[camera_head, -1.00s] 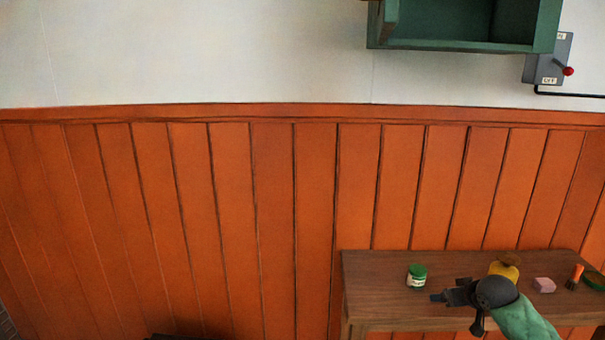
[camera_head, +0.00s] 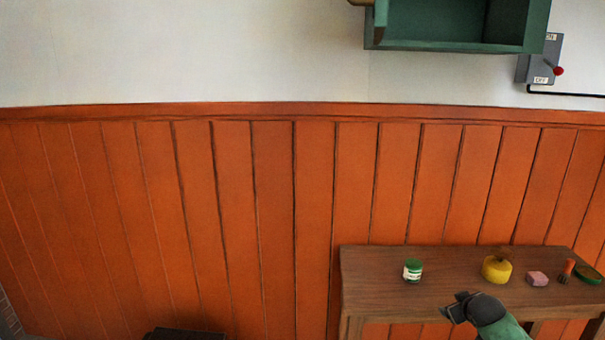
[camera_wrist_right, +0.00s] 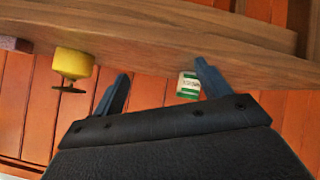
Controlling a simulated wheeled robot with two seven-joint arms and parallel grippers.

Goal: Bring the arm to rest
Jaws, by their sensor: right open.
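My right gripper (camera_head: 460,306) is in front of the wooden table's front edge, at the lower right of the head view. In the right wrist view its two fingers (camera_wrist_right: 158,85) stand wide apart with nothing between them. My right arm comes in from the bottom, with a green sleeve-like link. My left gripper does not show in either view.
A green shelf (camera_head: 455,25) and a red-knobbed switch box (camera_head: 540,60) hang above.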

